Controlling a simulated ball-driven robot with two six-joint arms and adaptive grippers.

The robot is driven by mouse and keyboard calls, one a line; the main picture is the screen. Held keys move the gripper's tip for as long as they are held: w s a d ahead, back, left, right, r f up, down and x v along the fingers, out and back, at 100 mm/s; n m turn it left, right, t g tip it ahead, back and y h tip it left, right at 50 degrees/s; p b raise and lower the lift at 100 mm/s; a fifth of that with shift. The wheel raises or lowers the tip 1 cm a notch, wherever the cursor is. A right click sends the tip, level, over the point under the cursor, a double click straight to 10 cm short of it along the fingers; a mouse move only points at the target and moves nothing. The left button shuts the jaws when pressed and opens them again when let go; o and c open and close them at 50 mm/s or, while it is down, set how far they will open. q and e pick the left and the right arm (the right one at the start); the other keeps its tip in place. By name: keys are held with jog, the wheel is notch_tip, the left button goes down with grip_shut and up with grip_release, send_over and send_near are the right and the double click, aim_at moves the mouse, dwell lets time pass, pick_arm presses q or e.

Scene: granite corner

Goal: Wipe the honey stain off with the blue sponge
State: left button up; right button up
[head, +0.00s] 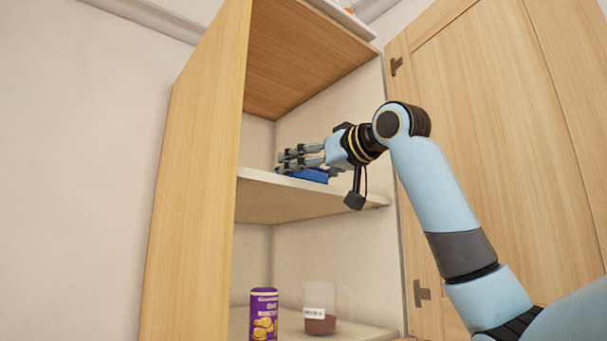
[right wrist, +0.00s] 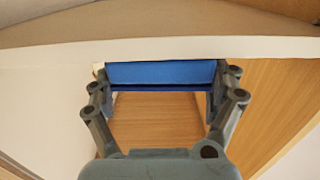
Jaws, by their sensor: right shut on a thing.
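The blue sponge (head: 314,175) is at the middle shelf (head: 262,200) of an open wooden cabinet, close to the shelf's front edge. My right gripper (head: 284,160) is shut on it. In the right wrist view the sponge (right wrist: 160,72) lies between the two fingers, close to the pale shelf edge (right wrist: 60,52). I cannot tell whether the sponge presses on the shelf surface. No honey stain shows in either view; the shelf top is seen almost edge-on. My left gripper is not in view.
The cabinet's left side panel (head: 195,170) and its open right door (head: 495,160) flank my right arm. On the lower shelf stand a purple biscuit tube (head: 264,315) and a clear container with brown contents (head: 320,318). The middle shelf looks otherwise empty.

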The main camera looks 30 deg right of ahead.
jog(key=shift+s+d+f, duration=0.1)
jog(key=shift+s+f, duration=0.05)
jog(key=shift+s, duration=0.85)
notch_tip(320, 180, up, 3)
jog(key=shift+r+p, duration=0.1)
jog(key=shift+p, duration=1.1)
jog(key=shift+w, duration=0.1)
